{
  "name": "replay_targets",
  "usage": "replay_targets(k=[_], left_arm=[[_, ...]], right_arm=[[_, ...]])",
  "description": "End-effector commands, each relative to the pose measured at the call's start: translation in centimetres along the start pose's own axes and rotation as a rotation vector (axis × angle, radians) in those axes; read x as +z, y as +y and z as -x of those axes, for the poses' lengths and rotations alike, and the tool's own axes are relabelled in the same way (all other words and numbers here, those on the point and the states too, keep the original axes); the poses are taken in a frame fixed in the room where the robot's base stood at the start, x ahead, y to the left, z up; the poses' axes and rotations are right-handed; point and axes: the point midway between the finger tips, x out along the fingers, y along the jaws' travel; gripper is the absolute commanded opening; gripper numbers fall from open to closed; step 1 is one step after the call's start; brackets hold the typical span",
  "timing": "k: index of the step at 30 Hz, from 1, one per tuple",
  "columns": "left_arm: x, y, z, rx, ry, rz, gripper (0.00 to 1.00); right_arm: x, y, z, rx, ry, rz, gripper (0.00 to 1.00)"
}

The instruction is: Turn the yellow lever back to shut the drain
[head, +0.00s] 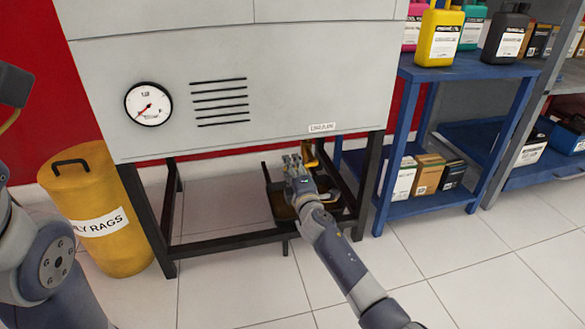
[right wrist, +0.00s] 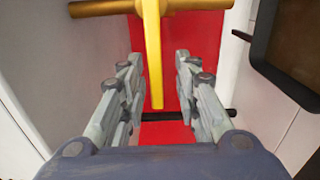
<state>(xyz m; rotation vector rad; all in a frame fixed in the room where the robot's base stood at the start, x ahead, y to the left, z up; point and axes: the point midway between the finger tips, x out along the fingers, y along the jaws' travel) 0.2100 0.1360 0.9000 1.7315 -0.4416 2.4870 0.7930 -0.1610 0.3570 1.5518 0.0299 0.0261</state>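In the head view the lever (head: 309,153) shows as a small yellow piece below the grey cabinet, by the drain label (head: 322,127). My right gripper (head: 294,165) reaches under the cabinet, just left of the lever. In the right wrist view its fingers (right wrist: 158,85) are apart, with the lever between them in the picture; I see no contact. My left gripper is out of the head view; only part of my left arm shows at the left edge.
The grey cabinet (head: 285,80) stands on a dark frame (head: 228,238), whose legs and bars surround the reach. A dark pan (head: 283,209) sits below my right gripper. A yellow rag bin (head: 125,255) is at left, a blue shelf (head: 430,203) with bottles and boxes at right.

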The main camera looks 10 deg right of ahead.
Motion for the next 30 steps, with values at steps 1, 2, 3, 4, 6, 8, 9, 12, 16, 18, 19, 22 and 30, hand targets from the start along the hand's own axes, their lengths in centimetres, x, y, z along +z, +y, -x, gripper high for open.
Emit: replay_targets(k=[1, 2, 3, 4, 6, 8, 9, 12, 16, 18, 19, 22, 30], left_arm=[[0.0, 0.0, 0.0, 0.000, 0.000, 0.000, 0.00], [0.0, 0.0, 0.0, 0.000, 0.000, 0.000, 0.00], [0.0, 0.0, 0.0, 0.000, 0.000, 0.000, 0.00], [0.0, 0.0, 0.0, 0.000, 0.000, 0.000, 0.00], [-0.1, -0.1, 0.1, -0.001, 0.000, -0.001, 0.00], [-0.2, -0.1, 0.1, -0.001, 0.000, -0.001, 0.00], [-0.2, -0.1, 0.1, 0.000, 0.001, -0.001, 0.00], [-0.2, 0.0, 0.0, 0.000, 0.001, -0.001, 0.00], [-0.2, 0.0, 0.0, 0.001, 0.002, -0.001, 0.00], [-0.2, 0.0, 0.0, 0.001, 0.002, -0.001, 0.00], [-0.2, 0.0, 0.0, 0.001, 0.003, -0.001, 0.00], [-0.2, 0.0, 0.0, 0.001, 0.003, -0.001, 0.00], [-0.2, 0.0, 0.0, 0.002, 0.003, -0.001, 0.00]], right_arm=[[0.0, 0.1, 0.0, 0.001, -0.001, -0.001, 0.30], [0.0, 0.1, 0.0, 0.001, -0.001, -0.001, 0.30], [0.0, 0.1, 0.0, 0.001, -0.001, -0.002, 0.30], [0.0, 0.1, 0.0, 0.001, -0.001, -0.002, 0.30], [0.1, 0.1, 0.0, 0.002, -0.001, -0.003, 0.30], [0.1, 0.1, 0.1, 0.002, -0.001, -0.003, 0.30], [0.1, 0.1, 0.1, 0.002, -0.002, -0.003, 0.30], [0.2, 0.1, 0.7, 0.003, -0.003, -0.002, 0.30], [0.1, 0.1, 2.1, 0.002, -0.002, -0.001, 0.30], [0.1, 0.0, 3.0, 0.002, -0.001, -0.001, 0.30], [0.1, 0.0, 3.5, 0.001, -0.001, -0.002, 0.30], [0.1, 0.0, 4.9, 0.001, 0.000, -0.001, 0.30], [0.0, 0.0, 9.0, 0.000, 0.001, -0.002, 0.30]])
